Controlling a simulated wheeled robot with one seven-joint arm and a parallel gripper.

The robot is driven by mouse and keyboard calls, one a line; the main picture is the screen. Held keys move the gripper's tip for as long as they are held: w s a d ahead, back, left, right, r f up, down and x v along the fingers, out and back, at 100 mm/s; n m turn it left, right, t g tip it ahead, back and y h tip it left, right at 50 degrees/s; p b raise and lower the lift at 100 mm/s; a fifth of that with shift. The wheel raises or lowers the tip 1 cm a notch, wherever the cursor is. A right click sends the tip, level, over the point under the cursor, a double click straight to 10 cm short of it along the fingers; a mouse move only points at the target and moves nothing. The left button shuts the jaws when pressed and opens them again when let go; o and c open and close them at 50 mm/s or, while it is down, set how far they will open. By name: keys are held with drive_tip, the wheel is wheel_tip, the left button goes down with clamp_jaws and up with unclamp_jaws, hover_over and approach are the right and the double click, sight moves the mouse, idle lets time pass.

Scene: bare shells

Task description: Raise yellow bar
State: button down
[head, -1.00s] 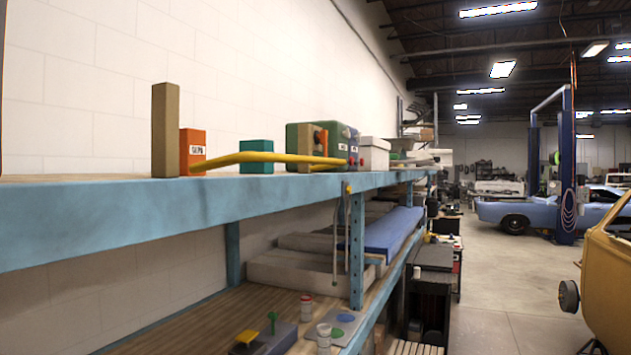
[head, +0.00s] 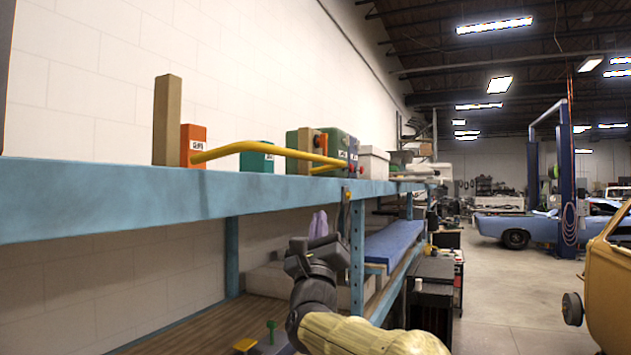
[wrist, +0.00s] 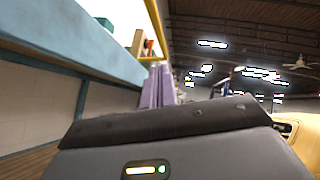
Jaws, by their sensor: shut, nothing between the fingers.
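The yellow bar (head: 246,146) is a long bent rail along the front of the upper shelf, its bend standing out from the shelf items. In the wrist view the bar (wrist: 155,24) runs across the top, beyond my fingers. My gripper (head: 319,224) has purple fingers pointing up, shut and empty. In the head view it appears below the bar and below the blue shelf edge. In the wrist view the gripper (wrist: 158,84) also shows shut, with the bar apart from it.
The blue shelf edge (head: 100,205) runs along the left, with a blue post (head: 357,255) beside my gripper. A wooden block (head: 167,120), orange box (head: 193,134), teal box (head: 256,156) and green case (head: 338,148) stand on the shelf. The aisle at right is open.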

drive_tip(key=shift+r, duration=0.1)
drive_tip(key=p, duration=0.9)
approach(316, 161)
drive_tip(key=w+d, duration=0.1)
drive_tip(key=w, duration=0.3)
drive_tip(key=r, duration=0.1)
drive_tip(key=r+p, duration=0.2)
drive_tip(key=shift+w+a+r, duration=0.1)
drive_tip(key=shift+w+a, duration=0.15)
drive_tip(key=shift+a, duration=0.05)
drive_tip(key=shift+w+a+r, duration=0.15)
drive_tip(key=shift+r, duration=0.1)
drive_tip(key=shift+r, duration=0.15)
